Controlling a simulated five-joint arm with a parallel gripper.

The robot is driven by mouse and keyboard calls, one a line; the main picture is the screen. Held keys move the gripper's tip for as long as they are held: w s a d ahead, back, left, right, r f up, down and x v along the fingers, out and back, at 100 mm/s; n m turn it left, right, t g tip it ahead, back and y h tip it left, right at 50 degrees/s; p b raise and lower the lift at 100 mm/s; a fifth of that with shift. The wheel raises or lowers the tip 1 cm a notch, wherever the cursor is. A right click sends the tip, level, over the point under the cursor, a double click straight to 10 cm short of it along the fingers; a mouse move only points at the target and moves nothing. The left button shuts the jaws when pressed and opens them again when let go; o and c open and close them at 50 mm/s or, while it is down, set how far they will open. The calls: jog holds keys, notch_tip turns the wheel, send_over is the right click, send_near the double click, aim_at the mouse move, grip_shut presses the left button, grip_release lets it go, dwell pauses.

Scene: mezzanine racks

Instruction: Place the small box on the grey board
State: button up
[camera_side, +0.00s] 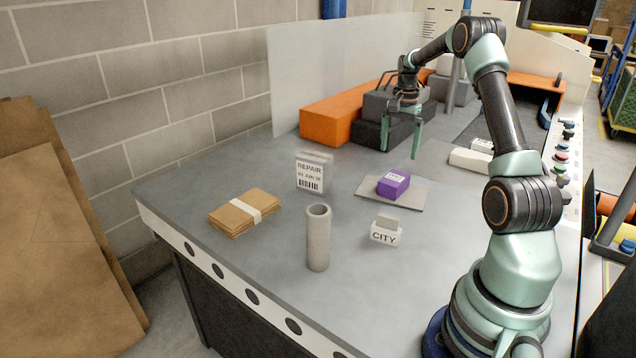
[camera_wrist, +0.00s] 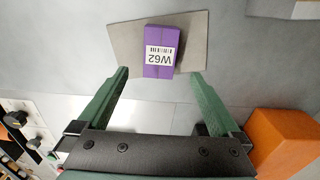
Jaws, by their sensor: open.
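The small box (camera_side: 393,184) is purple with a white label and lies on the grey board (camera_side: 408,199), a thin flat plate on the table. In the wrist view the small box (camera_wrist: 161,50) rests on the grey board (camera_wrist: 122,40), its label reading W62. My gripper (camera_side: 401,140) is open and empty, above and behind the box in the side view. In the wrist view my gripper (camera_wrist: 160,80) has its two green fingers spread apart, with the box beyond the tips and between their lines. Nothing is between the fingers.
A grey cylinder (camera_side: 318,238), a CITY sign (camera_side: 385,232), a REPAIR card (camera_side: 310,173) and a bundle of brown envelopes (camera_side: 243,212) stand or lie nearby. An orange box (camera_side: 328,120) and dark blocks (camera_side: 372,132) are at the back. The table between is clear.

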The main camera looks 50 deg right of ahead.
jog(key=w+a+r+n+t+h, duration=0.1)
jog(key=a+r+n, duration=0.4)
jog(key=a, duration=0.5)
jog(key=w+a+r+n+t, duration=0.2)
jog(key=a+r+n, duration=0.2)
jog(key=a+r, duration=0.55)
jog(key=s+a+n+t, duration=0.1)
jog(key=s+a+n, duration=0.2)
jog(key=a, duration=0.3)
jog(key=s+a+f+n, duration=0.1)
jog(key=s+a+n, duration=0.2)
jog(key=a, duration=0.3)
jog(key=s+a+f+n+t+y, duration=0.1)
jog(key=s+a+n, duration=0.2)
jog(key=a, duration=0.3)
jog(key=shift+s+a+t, duration=0.25)
jog(key=shift+t, duration=0.05)
